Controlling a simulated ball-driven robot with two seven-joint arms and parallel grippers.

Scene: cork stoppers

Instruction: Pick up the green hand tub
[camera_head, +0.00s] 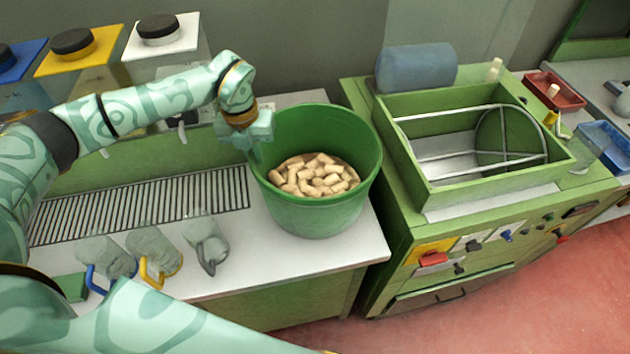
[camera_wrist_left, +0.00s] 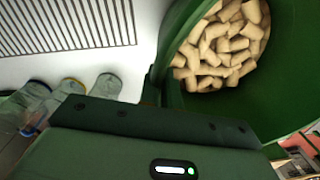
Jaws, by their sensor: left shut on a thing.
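The green hand tub (camera_head: 318,215) stands on the white counter, upright, with many cork stoppers (camera_head: 314,174) in it. My left gripper (camera_head: 258,150) is at the tub's left rim and is shut on the tub wall. In the left wrist view the tub (camera_wrist_left: 290,95) fills the right side, with the corks (camera_wrist_left: 222,45) inside, and its rim runs down to the gripper (camera_wrist_left: 152,92). The fingertips are largely hidden there. My right gripper is not in view; a pale arm link of mine crosses the bottom of the head view.
Three clear jugs (camera_head: 152,252) with coloured handles stand left of the tub, before a slatted drain grid (camera_head: 150,205). Lidded containers (camera_head: 82,55) stand behind. A green machine (camera_head: 430,195) with an open box is close on the right. Bare counter (camera_head: 290,258) lies in front.

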